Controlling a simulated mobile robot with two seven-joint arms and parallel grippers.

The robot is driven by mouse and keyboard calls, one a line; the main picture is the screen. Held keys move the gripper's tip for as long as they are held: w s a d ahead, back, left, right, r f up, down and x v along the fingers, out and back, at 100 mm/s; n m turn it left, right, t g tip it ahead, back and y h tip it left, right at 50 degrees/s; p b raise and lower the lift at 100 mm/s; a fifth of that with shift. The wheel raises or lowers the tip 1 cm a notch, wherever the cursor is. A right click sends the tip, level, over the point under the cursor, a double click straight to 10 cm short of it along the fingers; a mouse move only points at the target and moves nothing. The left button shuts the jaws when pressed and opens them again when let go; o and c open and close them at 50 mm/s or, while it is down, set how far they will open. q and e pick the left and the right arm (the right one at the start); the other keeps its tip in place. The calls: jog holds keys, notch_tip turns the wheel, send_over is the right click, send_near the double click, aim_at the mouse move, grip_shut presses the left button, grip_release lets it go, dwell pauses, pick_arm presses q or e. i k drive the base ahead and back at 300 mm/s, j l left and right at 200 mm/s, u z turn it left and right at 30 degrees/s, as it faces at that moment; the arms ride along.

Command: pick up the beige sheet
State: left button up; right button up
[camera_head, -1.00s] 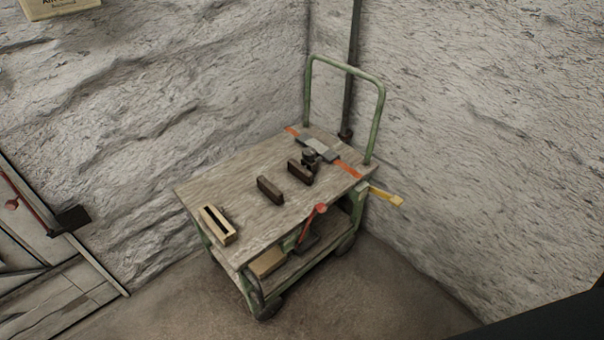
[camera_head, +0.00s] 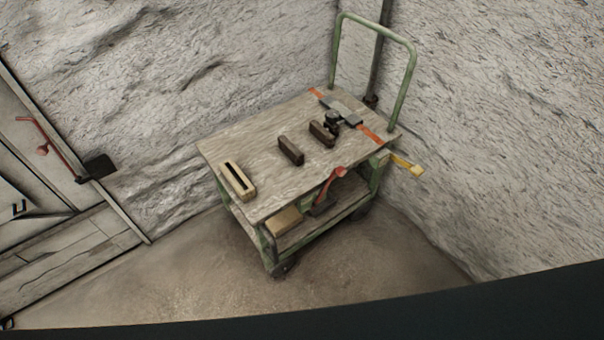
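I see no beige sheet in the head view. Neither of my grippers shows in this view. A dark curved band along the bottom edge hides part of the floor; I cannot tell what it is.
A green-framed cart (camera_head: 215,150) with a wooden top stands in the rock-wall corner. It carries a pale slotted box (camera_head: 237,181), dark blocks (camera_head: 291,151) and an orange strap (camera_head: 372,134). A door with a red bar (camera_head: 52,146) is at left. Floor (camera_head: 175,270) before the cart is clear.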

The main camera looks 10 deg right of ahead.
aim_at(286, 220)
jog(key=i+j+z, duration=0.1)
jog(key=j+z, duration=0.25)
jog(key=j, duration=0.6)
jog(key=j+z, duration=0.4)
jog(key=j, duration=0.5)
jog(key=k, duration=0.05)
